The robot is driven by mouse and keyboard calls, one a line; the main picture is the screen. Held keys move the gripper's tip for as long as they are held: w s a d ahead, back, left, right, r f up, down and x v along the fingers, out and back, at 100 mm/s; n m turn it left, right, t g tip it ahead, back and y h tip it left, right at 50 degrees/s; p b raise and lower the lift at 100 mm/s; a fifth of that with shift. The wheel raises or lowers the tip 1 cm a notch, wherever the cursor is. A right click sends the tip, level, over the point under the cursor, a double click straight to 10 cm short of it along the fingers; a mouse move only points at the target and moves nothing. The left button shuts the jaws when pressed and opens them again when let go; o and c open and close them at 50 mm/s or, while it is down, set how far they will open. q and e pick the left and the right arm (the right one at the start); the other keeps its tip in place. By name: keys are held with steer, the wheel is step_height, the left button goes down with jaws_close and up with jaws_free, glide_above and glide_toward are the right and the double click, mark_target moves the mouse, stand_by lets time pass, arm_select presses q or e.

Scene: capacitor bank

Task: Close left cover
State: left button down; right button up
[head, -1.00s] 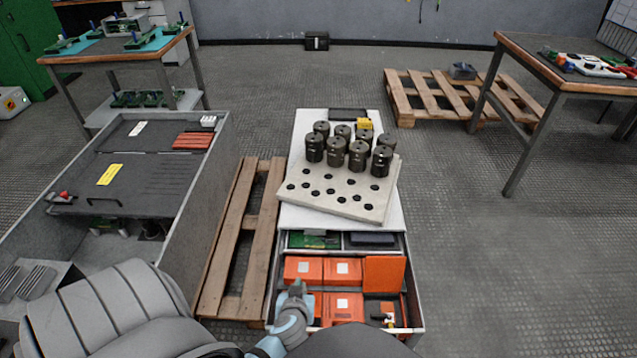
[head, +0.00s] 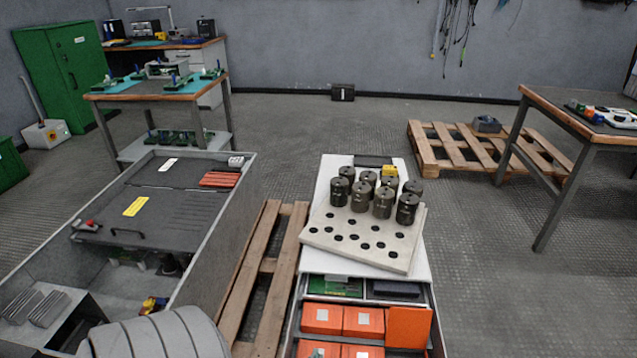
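A long grey open-topped cabinet (head: 232,215) stands at the left. A dark cover panel (head: 185,205) with a yellow label and a white label lies inside it, over its far part. A black handle (head: 127,234) sits near the panel's front edge, with a red part beside it at the left. The cabinet's near part is uncovered and shows parts inside. Neither gripper is in view. A ribbed grey part of my own arm shows at the bottom left and hides the cabinet's near end.
A wooden pallet (head: 230,318) lies right of the cabinet. Beyond it, a white unit (head: 311,262) carries a tilted plate (head: 360,258) with several dark cylinders; its open drawer holds orange boxes (head: 322,318). Workbenches (head: 585,130) stand at back left and right.

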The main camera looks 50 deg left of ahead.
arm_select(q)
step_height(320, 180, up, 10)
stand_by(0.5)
